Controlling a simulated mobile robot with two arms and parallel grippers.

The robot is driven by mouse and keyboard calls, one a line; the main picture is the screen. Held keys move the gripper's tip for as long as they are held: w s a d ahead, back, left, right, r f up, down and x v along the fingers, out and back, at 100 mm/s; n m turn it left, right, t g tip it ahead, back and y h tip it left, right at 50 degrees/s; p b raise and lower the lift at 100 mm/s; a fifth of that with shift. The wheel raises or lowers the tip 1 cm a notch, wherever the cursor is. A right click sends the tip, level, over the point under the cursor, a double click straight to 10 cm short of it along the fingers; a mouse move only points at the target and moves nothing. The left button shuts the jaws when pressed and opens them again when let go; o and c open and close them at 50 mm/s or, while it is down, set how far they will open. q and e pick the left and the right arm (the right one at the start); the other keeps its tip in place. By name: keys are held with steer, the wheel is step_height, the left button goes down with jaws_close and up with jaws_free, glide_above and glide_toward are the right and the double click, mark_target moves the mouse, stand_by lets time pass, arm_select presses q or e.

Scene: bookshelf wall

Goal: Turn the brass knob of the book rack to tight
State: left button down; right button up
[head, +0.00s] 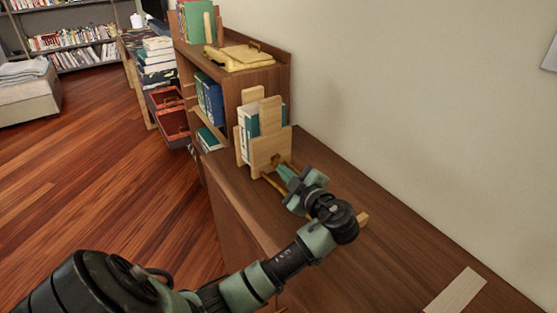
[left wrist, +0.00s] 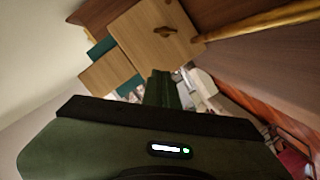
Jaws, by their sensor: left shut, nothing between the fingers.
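The light wooden book rack (head: 256,160) stands on the brown cabinet top and holds green and white books (head: 250,120). In the left wrist view its wooden end plate (left wrist: 150,60) carries the small brass knob (left wrist: 165,31), a bar-shaped piece near the upper part of the picture. In the head view the knob is small and hard to make out beside my fingertips. My left gripper (head: 286,172) is shut and empty, just in front of the end plate. In the left wrist view its closed fingers (left wrist: 160,88) point toward the rack, apart from the knob.
A yellow rail (head: 270,182) runs along the cabinet top (head: 390,250) below my gripper. A pale board (head: 456,290) lies at the front right. A shelf unit (head: 282,85) with a yellow case (head: 240,56) stands behind the rack. The wall is at the right.

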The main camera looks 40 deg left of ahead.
mark_target(276, 160)
arm_select(q)
steer(key=shift+n+t, duration=0.4)
steer(key=shift+n, duration=0.2)
steer(key=x, duration=0.9)
steer(key=shift+s+a+r+p, duration=0.2)
steer(key=shift+s+a+p, duration=0.15)
steer(key=shift+w+d+f+b, duration=0.35)
steer(key=shift+w+f, duration=0.25)
steer(key=shift+w, duration=0.2)
steer(key=shift+w+d+f+b, duration=0.2)
steer(key=shift+w+f+b, duration=0.35)
steer(key=shift+w, duration=0.25)
steer(key=shift+f, duration=0.1)
